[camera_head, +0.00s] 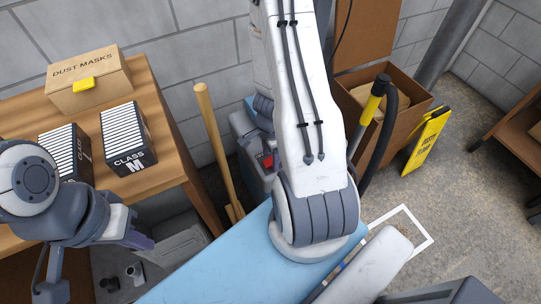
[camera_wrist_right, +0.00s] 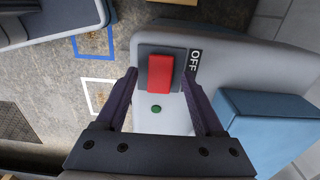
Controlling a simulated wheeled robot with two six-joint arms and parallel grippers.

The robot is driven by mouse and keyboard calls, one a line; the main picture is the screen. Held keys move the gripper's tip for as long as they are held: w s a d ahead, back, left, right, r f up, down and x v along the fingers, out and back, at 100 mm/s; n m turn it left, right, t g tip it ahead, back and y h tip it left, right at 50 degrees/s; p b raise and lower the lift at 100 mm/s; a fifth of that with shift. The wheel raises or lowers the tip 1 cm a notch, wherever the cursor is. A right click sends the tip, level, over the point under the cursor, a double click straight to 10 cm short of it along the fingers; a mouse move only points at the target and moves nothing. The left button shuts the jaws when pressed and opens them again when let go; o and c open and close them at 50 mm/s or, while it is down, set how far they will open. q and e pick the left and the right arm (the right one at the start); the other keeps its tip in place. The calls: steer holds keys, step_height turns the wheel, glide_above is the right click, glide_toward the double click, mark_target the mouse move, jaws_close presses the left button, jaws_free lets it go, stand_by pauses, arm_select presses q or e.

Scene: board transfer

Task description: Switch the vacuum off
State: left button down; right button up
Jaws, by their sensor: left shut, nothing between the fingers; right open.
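The vacuum (camera_head: 250,140) is a grey unit with blue parts on the floor behind my right arm, which partly hides it in the head view. In the right wrist view, its light grey panel (camera_wrist_right: 165,122) carries a red rocker switch (camera_wrist_right: 160,73), an OFF label (camera_wrist_right: 194,62) and a small green light (camera_wrist_right: 155,109). My right gripper (camera_wrist_right: 159,75) is open and empty, its fingertips on either side of the switch; contact cannot be told. My left gripper (camera_head: 140,242) is shut and empty, low at the left, far from the vacuum.
A wooden bench (camera_head: 160,125) at left holds a dust mask box (camera_head: 90,78) and filter packs. A wooden handle (camera_head: 213,130) leans beside the vacuum. A light blue board (camera_head: 190,286) lies in front. A yellow sign (camera_head: 426,140) and cardboard box (camera_head: 415,95) stand right.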

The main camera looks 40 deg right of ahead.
mark_target(270, 161)
step_height(270, 161, up, 10)
steer(key=p, duration=0.9)
steer(key=shift+f, duration=0.15)
